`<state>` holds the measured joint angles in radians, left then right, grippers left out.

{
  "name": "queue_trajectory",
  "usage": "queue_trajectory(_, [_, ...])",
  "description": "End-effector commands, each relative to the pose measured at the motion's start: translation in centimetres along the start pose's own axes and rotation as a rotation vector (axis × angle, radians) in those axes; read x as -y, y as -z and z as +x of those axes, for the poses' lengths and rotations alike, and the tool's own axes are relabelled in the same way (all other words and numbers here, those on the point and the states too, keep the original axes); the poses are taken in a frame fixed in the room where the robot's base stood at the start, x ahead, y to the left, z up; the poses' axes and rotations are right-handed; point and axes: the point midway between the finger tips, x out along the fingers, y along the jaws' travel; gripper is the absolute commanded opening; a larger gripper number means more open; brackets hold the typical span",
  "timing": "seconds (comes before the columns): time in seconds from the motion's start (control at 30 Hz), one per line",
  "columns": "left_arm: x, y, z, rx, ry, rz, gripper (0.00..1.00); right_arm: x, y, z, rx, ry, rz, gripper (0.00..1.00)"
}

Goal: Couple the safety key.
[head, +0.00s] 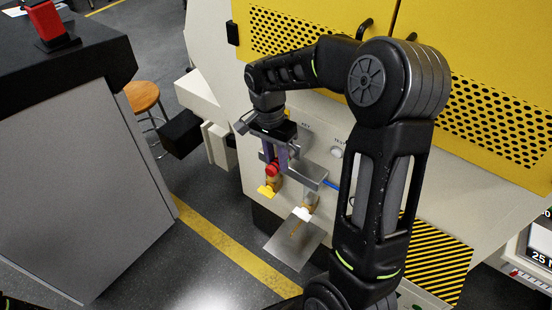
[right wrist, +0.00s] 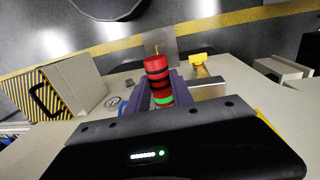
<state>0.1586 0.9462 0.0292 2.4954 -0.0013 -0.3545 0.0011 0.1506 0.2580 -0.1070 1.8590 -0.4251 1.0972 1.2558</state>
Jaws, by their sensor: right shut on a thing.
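My right gripper (head: 275,157) has purple fingers and is at the pale front of the yellow machine. It is shut on a red cylindrical piece (head: 272,169), which looks like the safety key. In the right wrist view the key (right wrist: 157,63) stands up between the fingers, with red, black and green bands. A grey metal bracket (head: 309,176) is right beside the gripper. My left gripper is not in view.
The machine has yellow perforated panels (head: 490,115) and a black-and-yellow striped plate (head: 436,258). A metal plate (head: 294,243) juts out below the tags. A grey cabinet (head: 85,175) with a red device (head: 50,22) stands left, near a wooden stool (head: 142,96). Floor between is clear.

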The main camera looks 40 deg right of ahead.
Motion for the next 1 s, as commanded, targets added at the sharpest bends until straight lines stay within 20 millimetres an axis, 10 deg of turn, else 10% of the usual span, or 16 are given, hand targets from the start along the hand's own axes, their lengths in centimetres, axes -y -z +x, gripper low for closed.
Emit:
queue_trajectory(0.13, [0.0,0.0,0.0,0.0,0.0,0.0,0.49,0.0,0.4,-0.1,-0.008,0.003,0.003,0.0])
queue_trajectory(0.17, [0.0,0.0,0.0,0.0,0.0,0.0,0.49,0.0,0.4,-0.1,-0.008,0.003,0.003,0.29])
queue_trajectory(0.43, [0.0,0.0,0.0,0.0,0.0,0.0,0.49,0.0,0.3,-0.1,-0.005,0.002,0.002,0.52])
queue_trajectory(1.0, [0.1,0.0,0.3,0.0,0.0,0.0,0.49,0.1,0.2,-3.0,-0.006,0.005,0.001,0.52])
